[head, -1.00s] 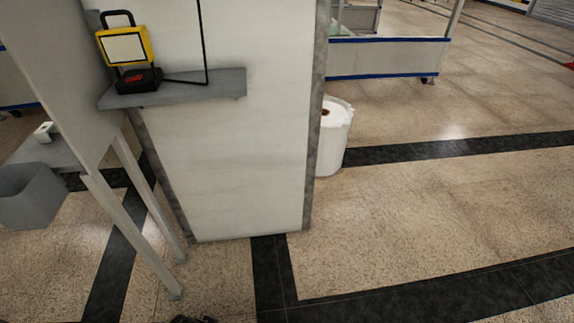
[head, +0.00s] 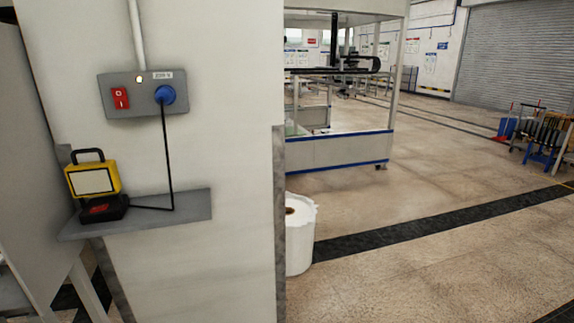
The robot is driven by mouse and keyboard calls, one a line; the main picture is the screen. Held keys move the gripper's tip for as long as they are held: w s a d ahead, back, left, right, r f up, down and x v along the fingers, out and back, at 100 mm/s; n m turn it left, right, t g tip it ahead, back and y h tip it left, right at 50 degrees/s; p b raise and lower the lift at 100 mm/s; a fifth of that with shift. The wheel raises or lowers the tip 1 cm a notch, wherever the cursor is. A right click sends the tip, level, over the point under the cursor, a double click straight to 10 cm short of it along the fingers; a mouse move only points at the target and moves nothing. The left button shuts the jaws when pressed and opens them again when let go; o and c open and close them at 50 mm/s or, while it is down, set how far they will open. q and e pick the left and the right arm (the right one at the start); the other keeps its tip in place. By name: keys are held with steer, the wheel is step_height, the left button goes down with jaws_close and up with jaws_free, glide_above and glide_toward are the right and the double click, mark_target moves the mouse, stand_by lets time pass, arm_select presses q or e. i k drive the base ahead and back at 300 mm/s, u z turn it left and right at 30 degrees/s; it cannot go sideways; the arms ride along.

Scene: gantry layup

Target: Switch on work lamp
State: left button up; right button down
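The work lamp (head: 94,182) is yellow with a black handle, a pale front panel and a black base with a red patch. It stands upright on a grey shelf (head: 150,215) fixed to a white pillar. The panel looks unlit. A black cable (head: 169,160) runs from the lamp up to a blue plug (head: 165,94) in a grey wall box (head: 145,108). Neither of my grippers shows in the head view.
A grey panel (head: 30,150) stands close at the left of the lamp. A white roll (head: 299,235) stands on the floor behind the pillar's right edge. A gantry enclosure (head: 345,150) is further back.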

mark_target(94, 209)
steer(key=u, duration=1.25)
